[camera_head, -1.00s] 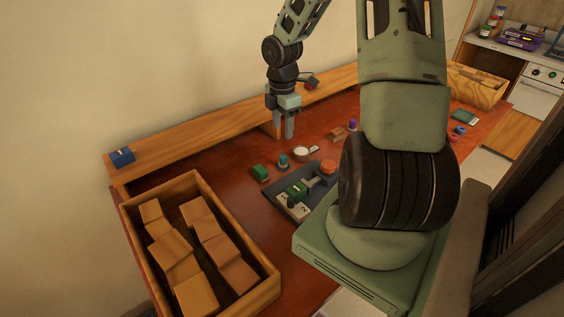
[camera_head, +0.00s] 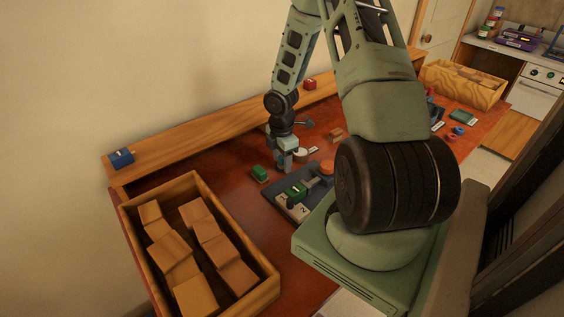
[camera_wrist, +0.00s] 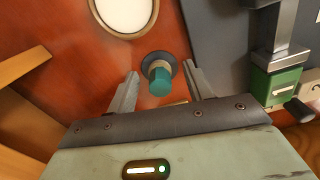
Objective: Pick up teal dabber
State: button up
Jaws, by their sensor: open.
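The teal dabber (camera_wrist: 160,84) stands on the red-brown tabletop in the wrist view, with a teal top over a dark round base. My gripper (camera_wrist: 162,76) is open, with one finger to each side of the dabber and a visible gap on both sides. Nothing is held. In the head view my gripper (camera_head: 284,166) points down at the table between the green block and the white round piece, and it hides the dabber there.
A dark tray (camera_head: 283,206) with a green piece is close to my gripper, and shows at right in the wrist view. A green block (camera_head: 259,173) and a white round dish (camera_head: 301,154) stand nearby. A wooden crate of blocks (camera_head: 269,287) is at front left.

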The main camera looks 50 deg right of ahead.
aim_at(282, 157)
jog(key=c, duration=1.1)
jog(key=shift+o, duration=0.2)
notch_tip(282, 157, up, 10)
jog(key=shift+o, duration=0.4)
